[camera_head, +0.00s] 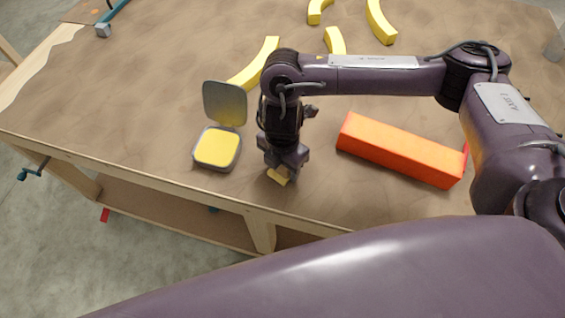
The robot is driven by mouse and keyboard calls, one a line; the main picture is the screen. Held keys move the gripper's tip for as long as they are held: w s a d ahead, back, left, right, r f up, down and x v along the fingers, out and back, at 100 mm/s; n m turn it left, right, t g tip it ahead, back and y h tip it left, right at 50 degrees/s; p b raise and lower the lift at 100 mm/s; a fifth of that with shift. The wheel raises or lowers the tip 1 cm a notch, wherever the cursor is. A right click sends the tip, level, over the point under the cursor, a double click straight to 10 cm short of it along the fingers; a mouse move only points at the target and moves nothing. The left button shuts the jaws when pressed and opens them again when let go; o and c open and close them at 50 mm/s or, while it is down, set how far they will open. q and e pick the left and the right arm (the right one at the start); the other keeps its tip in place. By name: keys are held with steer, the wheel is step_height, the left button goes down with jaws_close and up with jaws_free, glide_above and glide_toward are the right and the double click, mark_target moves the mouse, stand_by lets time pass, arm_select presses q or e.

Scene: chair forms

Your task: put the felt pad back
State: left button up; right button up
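My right gripper (283,167) points down at the table near its front edge, just right of an open tin. A small tan-yellow piece (279,177), which may be the felt pad, shows right at the fingertips. I cannot tell whether the fingers are closed on it or only over it. The tin (217,167) is a shallow grey square box with a yellow surface inside. Its grey lid (225,104) stands upright at the back. My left gripper is not in view.
An orange-red block (400,151) lies right of my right gripper, under the forearm. Several yellow curved pieces (380,22) lie at the back, one behind the lid (257,63). A blue clamp (112,14) is at the back left. The left of the wooden table (110,100) is clear.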

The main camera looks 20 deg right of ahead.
steer(key=o, duration=0.3)
steer(key=shift+r, duration=0.15)
step_height(320, 180, up, 12)
steer(key=shift+p, duration=0.35)
stand_by(0.5)
